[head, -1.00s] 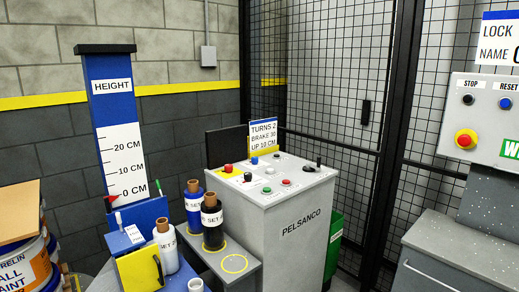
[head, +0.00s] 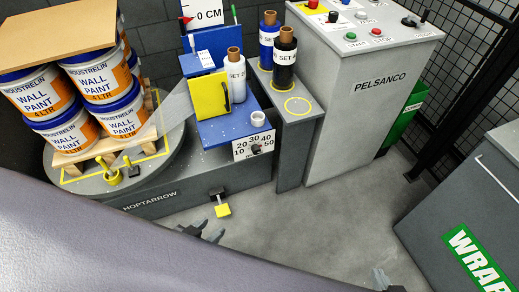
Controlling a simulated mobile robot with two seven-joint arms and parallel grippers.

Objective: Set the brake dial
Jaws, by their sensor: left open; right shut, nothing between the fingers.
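The brake dial (head: 255,149) is a small black knob on a white scale plate (head: 240,154) marked 10 to 50. The plate is on the front of the blue film carriage (head: 222,130). Where the knob points is too small to tell. My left gripper (head: 204,233) is open and empty, low in the picture, below and left of the dial and apart from it. My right gripper (head: 386,280) is shut and empty at the bottom edge, right of the dial and well apart from it; only its tip part shows.
Paint pails (head: 125,115) stand on a pallet on the round turntable (head: 60,185) at left. Film rolls (head: 283,60) and the Pelsanco cabinet (head: 365,110) stand behind right. The floor (head: 320,220) between is clear.

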